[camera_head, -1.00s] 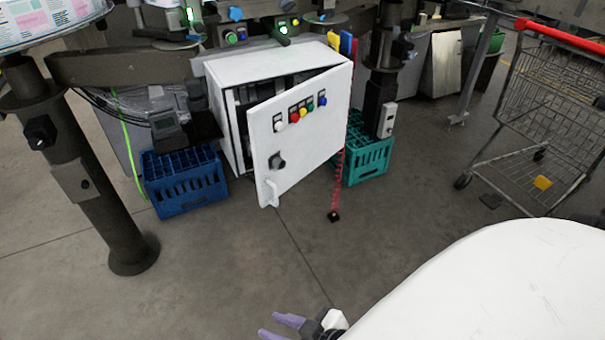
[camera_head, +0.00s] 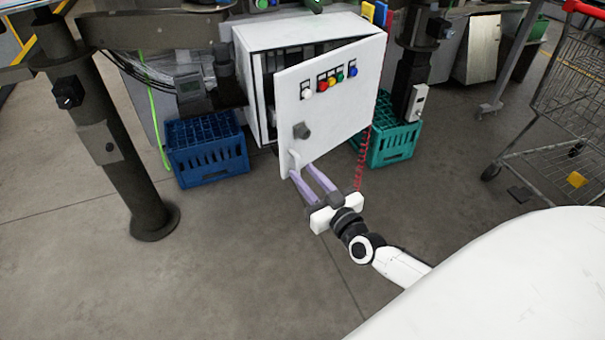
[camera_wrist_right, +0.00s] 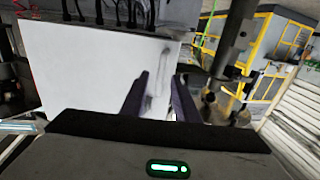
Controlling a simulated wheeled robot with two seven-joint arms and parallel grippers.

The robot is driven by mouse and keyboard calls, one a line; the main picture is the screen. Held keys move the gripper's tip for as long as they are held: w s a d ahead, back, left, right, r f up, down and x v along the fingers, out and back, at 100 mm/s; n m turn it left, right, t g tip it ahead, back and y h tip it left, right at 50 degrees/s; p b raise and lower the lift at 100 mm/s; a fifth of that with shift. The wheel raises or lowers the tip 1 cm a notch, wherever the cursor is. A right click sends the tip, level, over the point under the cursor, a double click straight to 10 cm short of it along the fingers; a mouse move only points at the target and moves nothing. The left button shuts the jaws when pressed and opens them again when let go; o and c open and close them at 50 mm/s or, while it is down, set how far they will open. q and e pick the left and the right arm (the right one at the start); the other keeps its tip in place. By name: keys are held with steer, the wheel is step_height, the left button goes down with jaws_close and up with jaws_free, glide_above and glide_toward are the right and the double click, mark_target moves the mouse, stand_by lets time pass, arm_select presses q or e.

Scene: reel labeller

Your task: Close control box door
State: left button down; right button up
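The white control box (camera_head: 262,38) stands under the machine, and its door (camera_head: 335,90) hangs partly open toward me. My left gripper is out of view.
A blue crate (camera_head: 207,150) stands left of the box and a teal crate (camera_head: 392,143) right of it. A dark post (camera_head: 105,120) stands at the left, a wire shopping cart (camera_head: 560,110) at the right. A red coiled cord (camera_head: 361,160) hangs by the box. The floor in front is clear.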

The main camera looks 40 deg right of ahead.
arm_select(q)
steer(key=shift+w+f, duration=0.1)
arm_select(e)
steer(key=shift+w, duration=0.95)
steer(key=shift+c, duration=0.4)
jaws_close()
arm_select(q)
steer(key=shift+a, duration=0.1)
